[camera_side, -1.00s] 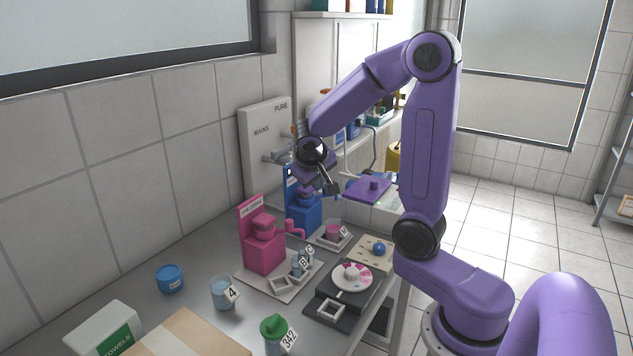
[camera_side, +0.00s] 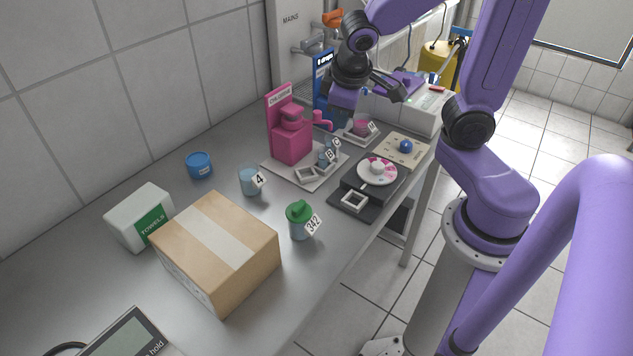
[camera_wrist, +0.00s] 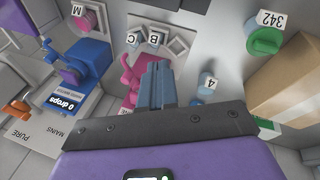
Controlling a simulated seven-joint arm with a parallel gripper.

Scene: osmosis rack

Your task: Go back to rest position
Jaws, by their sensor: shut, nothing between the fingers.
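My gripper (camera_wrist: 160,75) shows in the wrist view with its grey-blue fingers together and nothing between them. In the side view my wrist and hand hang above the worktop near the back wall, in front of the blue dispenser (camera_side: 322,88) and behind the pink dispenser (camera_side: 291,142). The hand hides part of the blue dispenser, and the fingertips are hard to make out there. In the wrist view the fingers overlap the area beside the pink dispenser (camera_wrist: 131,82); the blue dispenser (camera_wrist: 88,62) is to their left, its display reading 0 drops.
Cups B and C (camera_side: 328,157) stand by the pink dispenser and cup M (camera_side: 361,127) by the blue one. Cup 4 (camera_side: 250,181), green-lidded jar 342 (camera_side: 299,220), a cardboard box (camera_side: 217,262), a towels box (camera_side: 139,217) and a dial device (camera_side: 377,172) share the worktop.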

